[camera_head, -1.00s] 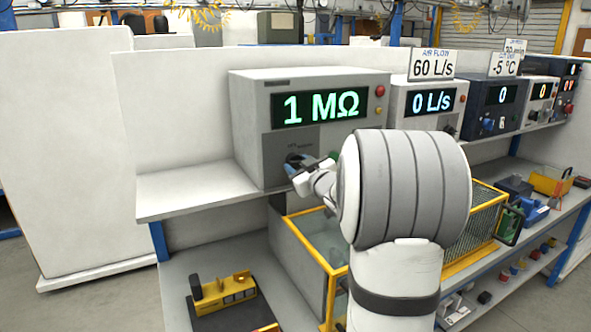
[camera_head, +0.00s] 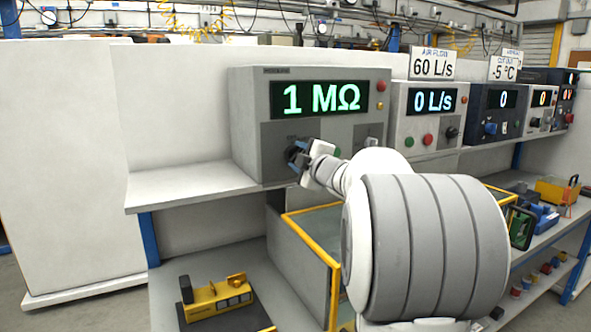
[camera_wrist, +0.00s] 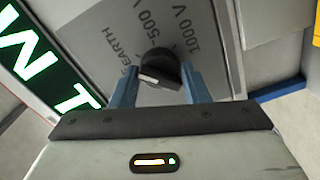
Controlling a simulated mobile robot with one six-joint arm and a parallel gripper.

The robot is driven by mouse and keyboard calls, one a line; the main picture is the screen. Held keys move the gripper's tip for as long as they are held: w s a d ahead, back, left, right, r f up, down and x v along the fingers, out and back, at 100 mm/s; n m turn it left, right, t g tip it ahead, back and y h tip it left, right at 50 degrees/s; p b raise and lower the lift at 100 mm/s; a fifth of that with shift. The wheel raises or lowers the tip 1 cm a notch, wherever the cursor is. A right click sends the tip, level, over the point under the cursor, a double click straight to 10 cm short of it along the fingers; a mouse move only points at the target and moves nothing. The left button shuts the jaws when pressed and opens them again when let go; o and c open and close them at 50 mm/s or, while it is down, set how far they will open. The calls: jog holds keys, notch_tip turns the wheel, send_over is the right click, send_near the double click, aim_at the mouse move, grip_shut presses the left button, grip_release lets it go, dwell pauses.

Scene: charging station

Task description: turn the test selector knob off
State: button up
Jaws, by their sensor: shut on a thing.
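The test selector knob (camera_wrist: 158,70) is dark and round with a raised grip bar. It sits on a grey panel marked EARTH, 500 V and 1000 V in the wrist view. My gripper (camera_wrist: 160,84) has its two blue fingers on either side of the knob and is shut on it. In the head view my gripper (camera_head: 298,158) is at the lower left of the tester (camera_head: 325,139), mostly covering the knob. The tester's display (camera_head: 316,102) reads 1 MΩ in green. I cannot clearly tell which mark the knob points at.
A red button (camera_head: 381,86) is at the tester's upper right. An air flow unit (camera_head: 413,125) reading 0 L/s stands to the right. A yellow-framed bin (camera_head: 307,234) and a yellow device (camera_head: 217,298) are below. The shelf (camera_head: 185,188) left of the tester is bare.

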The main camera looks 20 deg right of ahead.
jog(key=shift+f+n+b, duration=0.1)
jog(key=shift+n+b, duration=3)
jog(key=shift+n, duration=1.4)
jog(key=o, duration=1)
jog(key=shift+c, duration=0.2)
jog(key=shift+s, duration=0.1)
jog(key=s, duration=0.7)
jog(key=shift+s+d, duration=0.15)
jog(key=shift+s, duration=0.15)
